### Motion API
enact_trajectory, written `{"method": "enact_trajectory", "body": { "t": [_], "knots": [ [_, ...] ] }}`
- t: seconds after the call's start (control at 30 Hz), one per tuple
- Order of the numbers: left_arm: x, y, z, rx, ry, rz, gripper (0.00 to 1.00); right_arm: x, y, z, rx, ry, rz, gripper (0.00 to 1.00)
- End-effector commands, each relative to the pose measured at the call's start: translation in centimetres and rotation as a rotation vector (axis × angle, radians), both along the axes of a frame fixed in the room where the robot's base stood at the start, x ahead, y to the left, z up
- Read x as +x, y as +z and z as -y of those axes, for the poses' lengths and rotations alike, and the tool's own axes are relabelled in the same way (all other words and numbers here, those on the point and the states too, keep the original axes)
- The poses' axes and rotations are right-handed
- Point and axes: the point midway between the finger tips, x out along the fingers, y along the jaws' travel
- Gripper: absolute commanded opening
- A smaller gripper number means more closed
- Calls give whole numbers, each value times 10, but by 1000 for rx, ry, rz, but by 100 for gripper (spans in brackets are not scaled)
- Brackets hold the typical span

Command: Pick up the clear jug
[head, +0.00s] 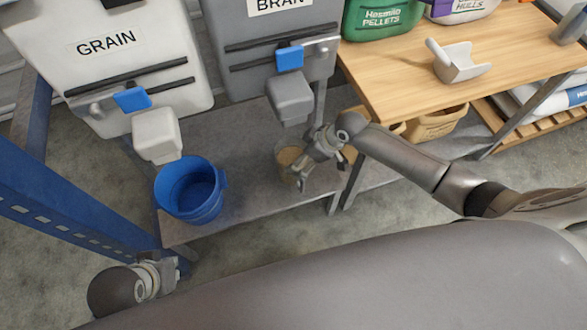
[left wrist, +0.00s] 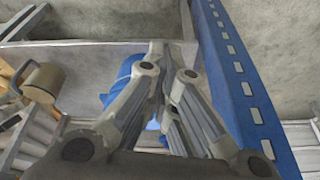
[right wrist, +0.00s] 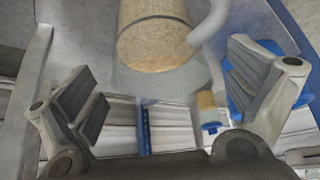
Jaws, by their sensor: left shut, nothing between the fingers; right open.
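The clear jug (head: 288,158), with tan bran in it, stands on the low grey shelf below the BRAN hopper's spout. In the right wrist view the jug (right wrist: 155,42) is just ahead of the fingers, its clear handle (right wrist: 211,24) at its right. My right gripper (head: 306,168) is open beside the jug, partly covering it in the head view; the right wrist view shows its fingers (right wrist: 168,85) spread wide. Whether they touch the jug, I cannot tell. My left gripper (head: 172,272) is shut and empty, low at the left, away from the jug; it also shows in the left wrist view (left wrist: 166,65).
A blue bucket (head: 190,190) stands on the shelf (head: 240,206) left of the jug. The GRAIN hopper (head: 110,60) and BRAN hopper (head: 270,50) hang above. A wooden table (head: 400,75) with a scoop (head: 458,64) is at right. A blue post (head: 60,205) stands at left.

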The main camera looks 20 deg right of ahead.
Motion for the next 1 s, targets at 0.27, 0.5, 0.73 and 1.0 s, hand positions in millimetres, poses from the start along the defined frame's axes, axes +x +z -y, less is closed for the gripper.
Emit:
{"method": "enact_trajectory", "body": {
  "t": [0.27,0.5,0.73,1.0],
  "knots": [
    [-5,10,-1,1,1,6,0,6,-14,-6,0,1,0,100],
    [0,-6,0,-3,-1,25,0,23,-41,-20,1,0,1,100],
    [19,-3,6,-21,-8,112,0,28,-53,-25,-1,0,1,100],
    [20,-2,6,-21,-8,115,0,28,-52,-25,-1,0,1,92]
  ]
}}
